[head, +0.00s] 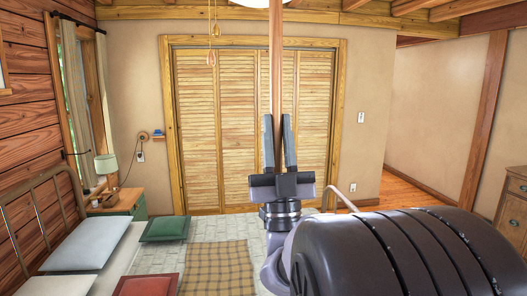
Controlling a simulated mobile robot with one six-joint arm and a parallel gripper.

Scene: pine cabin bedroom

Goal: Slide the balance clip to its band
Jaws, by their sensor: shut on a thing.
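My gripper (279,118) is in the middle of the head view with its two dark fingers pointing up. A narrow brown wooden strip (276,55) comes down from the top edge and runs in between the fingers. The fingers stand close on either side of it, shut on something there. I cannot make out the balance clip; the fingers may hide it. No marked band can be told on the visible part of the strip.
Louvred doors (225,130) stand behind. A bed with a grey pillow (85,245) and a nightstand (125,203) are at left, a dresser (512,205) at right.

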